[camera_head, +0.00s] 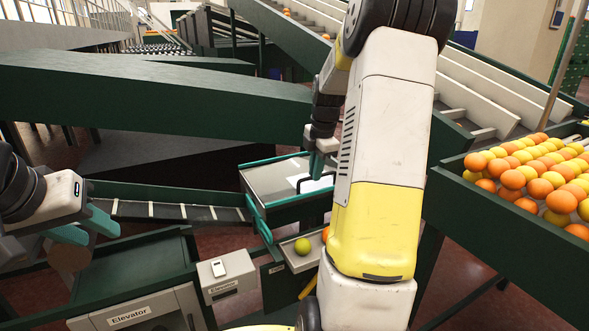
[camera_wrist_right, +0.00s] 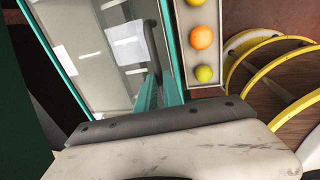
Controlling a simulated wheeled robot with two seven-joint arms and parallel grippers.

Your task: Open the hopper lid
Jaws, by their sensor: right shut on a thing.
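The hopper (camera_head: 292,210) is a dark green box with teal edges in the middle of the head view. Its pale, glassy lid (camera_head: 270,180) looks roughly flat on top, and it fills the upper left of the right wrist view (camera_wrist_right: 100,50). My right gripper (camera_head: 320,163) is over the lid's right side, partly behind my right arm. In the wrist view its teal fingers (camera_wrist_right: 160,88) are shut on a dark handle bar (camera_wrist_right: 151,45) at the lid. My left gripper (camera_head: 82,225) is at the far left, its teal fingers apart, away from the hopper.
A small tray (camera_head: 308,262) below the hopper holds oranges and green-yellow fruit. A large bin (camera_head: 470,200) of oranges and yellow fruit stands at the right. A box labelled Elevator (camera_head: 135,315) is at the front left. A yellow rail (camera_wrist_right: 262,62) curves near the right wrist.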

